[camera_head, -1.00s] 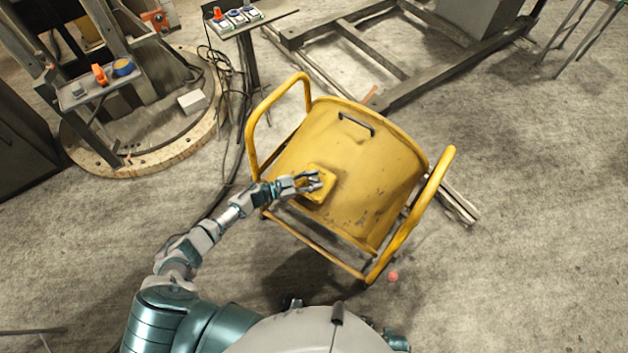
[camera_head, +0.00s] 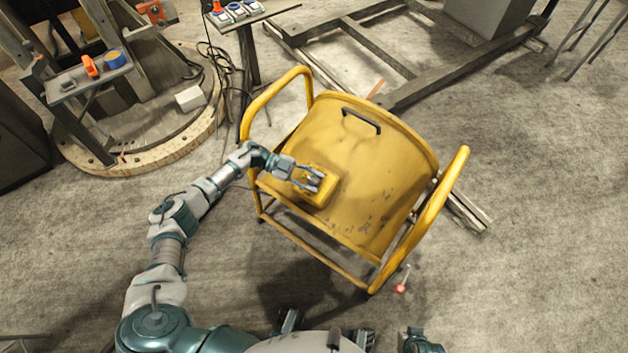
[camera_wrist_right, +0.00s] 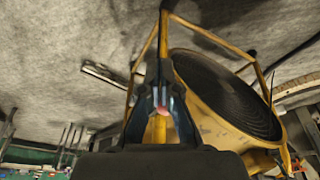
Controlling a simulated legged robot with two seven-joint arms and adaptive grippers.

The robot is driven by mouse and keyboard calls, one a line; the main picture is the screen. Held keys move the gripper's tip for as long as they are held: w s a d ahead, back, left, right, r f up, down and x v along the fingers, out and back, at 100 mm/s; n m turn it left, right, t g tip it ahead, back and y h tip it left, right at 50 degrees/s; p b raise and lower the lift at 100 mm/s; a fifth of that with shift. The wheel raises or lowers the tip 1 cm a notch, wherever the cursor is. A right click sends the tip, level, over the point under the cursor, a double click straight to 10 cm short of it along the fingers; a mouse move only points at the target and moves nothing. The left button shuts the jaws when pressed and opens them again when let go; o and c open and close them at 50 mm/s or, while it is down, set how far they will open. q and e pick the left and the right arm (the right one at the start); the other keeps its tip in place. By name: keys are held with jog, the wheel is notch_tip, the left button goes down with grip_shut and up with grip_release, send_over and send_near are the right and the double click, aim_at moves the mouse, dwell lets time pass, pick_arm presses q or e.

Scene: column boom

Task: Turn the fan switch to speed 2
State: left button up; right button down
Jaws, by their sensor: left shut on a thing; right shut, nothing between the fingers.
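The yellow drum fan (camera_head: 385,185) stands in its tubular frame in the middle of the head view. A small yellow switch box (camera_head: 322,201) sits on the near left part of the drum. My left gripper (camera_head: 316,181) is over this box, with its fingers shut on the switch knob. The knob is mostly hidden between the fingers, and its speed setting cannot be read. My right gripper (camera_wrist_right: 163,98) is shut and empty in the right wrist view, in front of a yellow frame tube. The fan's dark round grille (camera_wrist_right: 232,92) shows to its right.
A black handle (camera_head: 361,121) is on the drum's top. A red ball with a thin rod (camera_head: 400,288) shows by the frame's near right corner. A round wooden base (camera_head: 150,150) and cables are at left. Metal beams (camera_head: 375,50) lie behind.

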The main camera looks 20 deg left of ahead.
jog(key=shift+w+a+t, duration=0.2)
jog(key=shift+w+t, duration=0.1)
jog(key=shift+w, duration=0.25)
jog(key=shift+w+a+t, duration=0.15)
jog(key=shift+w+t, duration=0.15)
jog(key=shift+w, duration=0.25)
pick_arm(q)
jog(key=o, duration=1.2)
jog(key=shift+c, duration=0.2)
pick_arm(e)
jog(key=shift+w, duration=0.15)
pick_arm(q)
jog(key=shift+a, duration=0.2)
jog(key=v, duration=1.1)
jog(key=shift+w+a, duration=0.3)
jog(key=shift+r, duration=0.1)
